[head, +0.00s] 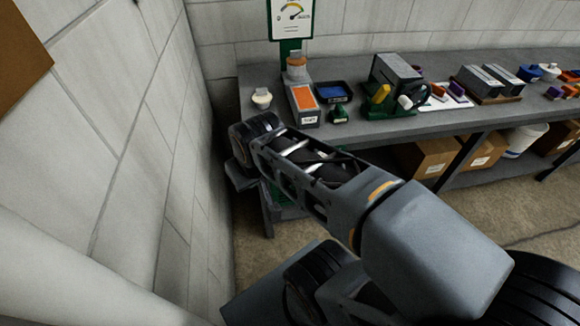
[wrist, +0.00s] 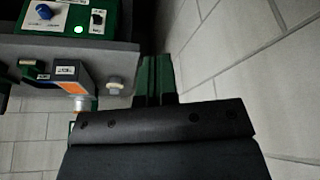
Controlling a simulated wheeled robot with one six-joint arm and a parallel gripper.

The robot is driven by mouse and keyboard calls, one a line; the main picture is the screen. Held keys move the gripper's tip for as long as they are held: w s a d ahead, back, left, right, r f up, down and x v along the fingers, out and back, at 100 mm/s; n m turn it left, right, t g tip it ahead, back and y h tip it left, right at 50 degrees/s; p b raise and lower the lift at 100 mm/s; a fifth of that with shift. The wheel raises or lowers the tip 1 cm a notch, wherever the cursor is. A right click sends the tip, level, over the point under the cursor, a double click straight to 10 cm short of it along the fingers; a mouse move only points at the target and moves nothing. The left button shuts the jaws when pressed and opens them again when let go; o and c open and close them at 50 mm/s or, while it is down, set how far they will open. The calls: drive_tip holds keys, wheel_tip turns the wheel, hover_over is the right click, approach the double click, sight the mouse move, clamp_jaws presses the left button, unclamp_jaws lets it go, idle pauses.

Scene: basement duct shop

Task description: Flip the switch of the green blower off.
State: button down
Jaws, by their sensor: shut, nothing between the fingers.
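The green blower's panel (wrist: 66,14) is at the top left of the wrist view, which looks upside down. It bears a blue knob (wrist: 43,11), a lit green lamp (wrist: 79,29) and a small black switch (wrist: 98,17) with a white label beside it. I cannot tell which way the switch is set. My gripper (wrist: 157,60) is shut and empty, to the right of the panel in the wrist view and apart from the switch. In the head view, part of a green body (head: 287,207) shows under the bench's left end, mostly hidden behind my arm.
The grey bench (head: 440,122) holds an orange-faced box (head: 304,97), a pale-topped cup (head: 262,98), a blue tray (head: 332,92) and a green-based machine (head: 397,75). Cardboard boxes (head: 425,158) stand below. A block wall (head: 150,130) runs close along the left.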

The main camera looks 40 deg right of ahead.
drive_tip(key=w+d+f+m+h+b, duration=0.1)
drive_tip(key=w+d+f+m+b, duration=0.1)
drive_tip(key=w+d+f+b, duration=0.4)
drive_tip(key=w+d+f+m+h+b, duration=0.1)
drive_tip(key=w+d+f+m+b, duration=0.2)
drive_tip(key=d+f, duration=1)
drive_tip(key=w+d+b, duration=0.1)
drive_tip(key=w+b, duration=0.2)
drive_tip(key=w, duration=0.1)
drive_tip(key=shift+w+d, duration=0.2)
drive_tip(key=shift+d, duration=0.2)
drive_tip(key=shift+f, duration=0.1)
drive_tip(key=x, duration=0.9)
drive_tip(key=shift+w+d+f+b, duration=0.1)
drive_tip(key=shift+w+f+b, duration=0.2)
drive_tip(key=shift+b, duration=0.05)
drive_tip(key=shift+d, duration=0.25)
drive_tip(key=shift+s+a+f+t+b, duration=0.1)
drive_tip(key=shift+a+f+t+b, duration=0.2)
drive_tip(key=shift+b, duration=0.8)
